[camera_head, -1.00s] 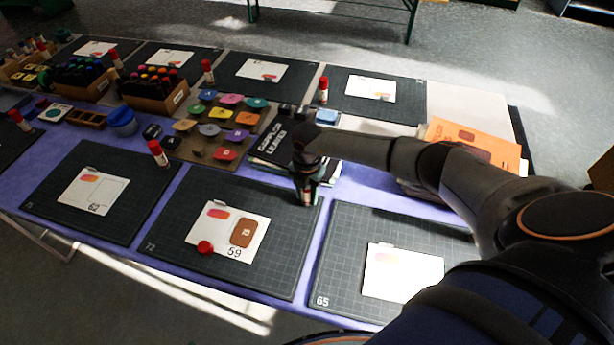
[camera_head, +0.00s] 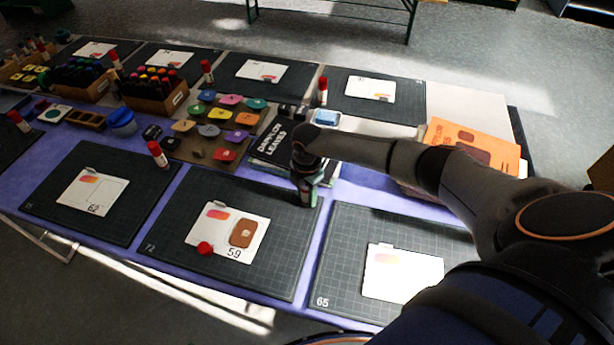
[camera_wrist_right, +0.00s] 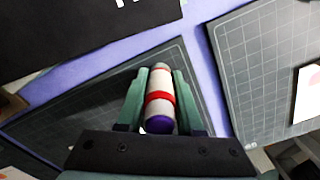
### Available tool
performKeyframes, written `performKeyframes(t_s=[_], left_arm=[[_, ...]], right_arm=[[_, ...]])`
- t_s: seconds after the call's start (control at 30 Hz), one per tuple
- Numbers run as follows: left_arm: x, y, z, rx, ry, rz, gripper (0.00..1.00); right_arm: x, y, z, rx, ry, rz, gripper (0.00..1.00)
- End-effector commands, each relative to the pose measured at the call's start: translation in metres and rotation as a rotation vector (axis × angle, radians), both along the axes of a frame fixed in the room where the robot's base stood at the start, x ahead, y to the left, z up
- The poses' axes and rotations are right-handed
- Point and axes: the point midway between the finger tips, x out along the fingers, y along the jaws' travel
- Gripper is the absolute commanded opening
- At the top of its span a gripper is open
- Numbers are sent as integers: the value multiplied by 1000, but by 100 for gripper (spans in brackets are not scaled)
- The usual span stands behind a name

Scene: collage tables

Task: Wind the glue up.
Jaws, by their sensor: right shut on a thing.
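My right gripper (camera_head: 307,196) is over the far right corner of the cutting mat marked 72 (camera_head: 180,262). It is shut on the glue stick (camera_wrist_right: 159,98), a white tube with a red band and a purple end that faces the wrist camera. In the head view the gripper mostly hides the glue stick. A red cap (camera_head: 204,248) lies on the card marked 59 (camera_head: 222,221) on the same mat. My left gripper is not in view.
A black book (camera_head: 274,141) lies just behind the gripper. Other upright glue sticks stand around, one by the left mat (camera_head: 157,154) and one behind the book (camera_head: 322,91). An orange booklet (camera_head: 470,145) lies on a stack at the right. Mat 65 (camera_head: 335,270) is beside the gripper.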

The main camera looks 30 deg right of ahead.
Motion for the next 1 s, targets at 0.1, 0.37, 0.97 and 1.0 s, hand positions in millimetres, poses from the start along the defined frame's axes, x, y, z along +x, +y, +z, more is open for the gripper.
performKeyframes(t_s=[0.1,0.37,0.97,1.0], left_arm=[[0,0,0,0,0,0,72],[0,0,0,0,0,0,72],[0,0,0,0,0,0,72],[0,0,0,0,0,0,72]], right_arm=[[-2,1,-1,1,4,2,0],[-1,1,0,1,3,1,0],[0,0,1,0,0,1,83],[0,0,1,0,0,1,87]])
